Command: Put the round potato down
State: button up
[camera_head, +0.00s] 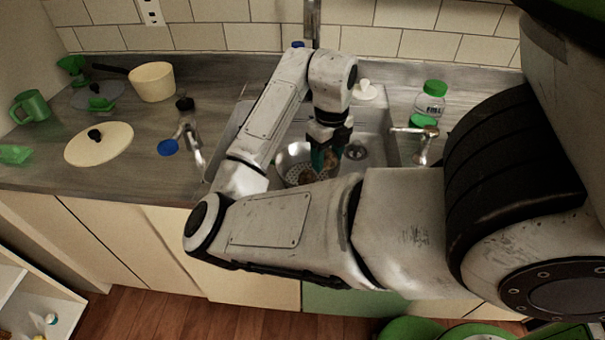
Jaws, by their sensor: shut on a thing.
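The held thing is low, at or just above the colander's bowl. I cannot tell whether it touches the colander. Another brownish patch (305,176) shows inside the colander, too small to name. My forearm covers the colander's near side.
The sink (375,124) has taps at both sides. A white lid (99,144), a cream pan (152,82) and a green mug (31,106) stand on the left counter. A bottle with a green cap (431,98) stands right of the sink.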

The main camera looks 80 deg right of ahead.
jog(key=w+d+f, duration=0.1)
jog(key=w+d, duration=0.1)
jog(key=w+d+f, duration=0.1)
jog(key=w+d, duration=0.1)
jog(key=w+d+f+p, duration=0.1)
jog(key=d+f, duration=0.1)
jog(key=shift+w+d, duration=0.25)
jog(key=shift+w, duration=0.15)
send_over(299, 171)
jog(key=f, duration=0.4)
jog(key=shift+s+a+f, duration=0.25)
jog(key=shift+f, duration=0.1)
jog(key=shift+w+d+f, duration=0.3)
jog(key=shift+d+f, duration=0.05)
jog(key=shift+f, duration=0.25)
jog(key=shift+f+p, duration=0.35)
jog(key=shift+f, duration=1.05)
jog(key=shift+f, duration=0.2)
jog(key=o, duration=0.8)
jog(key=shift+r, duration=0.1)
